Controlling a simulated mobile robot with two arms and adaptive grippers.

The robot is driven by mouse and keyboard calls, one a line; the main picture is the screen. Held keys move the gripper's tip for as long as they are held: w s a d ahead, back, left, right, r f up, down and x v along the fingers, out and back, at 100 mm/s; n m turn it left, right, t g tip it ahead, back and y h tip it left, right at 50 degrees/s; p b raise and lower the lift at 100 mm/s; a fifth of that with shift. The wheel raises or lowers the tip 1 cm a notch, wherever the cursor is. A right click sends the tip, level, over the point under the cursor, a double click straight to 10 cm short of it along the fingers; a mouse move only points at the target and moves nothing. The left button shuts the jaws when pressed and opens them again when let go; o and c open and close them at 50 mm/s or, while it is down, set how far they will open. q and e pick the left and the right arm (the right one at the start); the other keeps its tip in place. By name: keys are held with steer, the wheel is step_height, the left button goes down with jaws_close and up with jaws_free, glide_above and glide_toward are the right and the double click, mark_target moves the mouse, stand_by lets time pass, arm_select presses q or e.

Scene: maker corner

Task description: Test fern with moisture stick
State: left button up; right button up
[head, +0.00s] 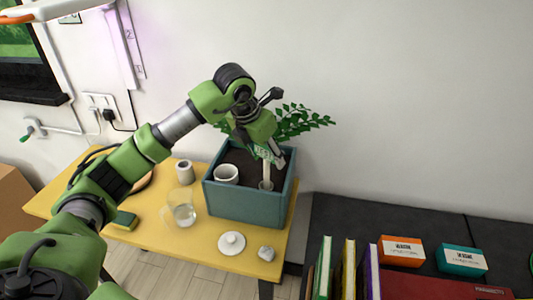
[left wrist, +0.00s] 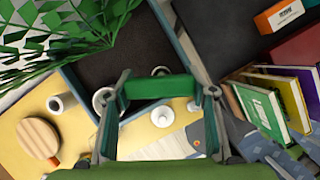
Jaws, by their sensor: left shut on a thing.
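My left gripper (head: 268,150) is above the blue planter box (head: 247,208) at the back of the yellow table. It is shut on the moisture stick, whose pale shaft (head: 266,171) points down into the box. I cannot tell whether its tip enters the dark soil. In the left wrist view a green bar (left wrist: 160,88), seemingly the stick's head, spans the two fingers. The fern (head: 303,122) has green leaves behind the gripper, partly hidden by it; leaves also show in the left wrist view (left wrist: 60,35). My right gripper is not in view.
A white cup (head: 226,174) sits in the box left of the stick. A glass beaker (head: 184,214), small pot (head: 184,170), white lid (head: 231,243) and grey lump (head: 266,253) are on the table (head: 200,258). Books (head: 349,268) and boxes (head: 402,250) stand right.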

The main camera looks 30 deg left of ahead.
arm_select(q)
steer(key=shift+f+b, duration=0.6)
steer(key=shift+f, duration=0.2)
steer(key=o, duration=1.2)
steer(key=o, duration=0.6)
steer(key=shift+r+p, duration=2.9)
steer(key=shift+r, duration=1.65)
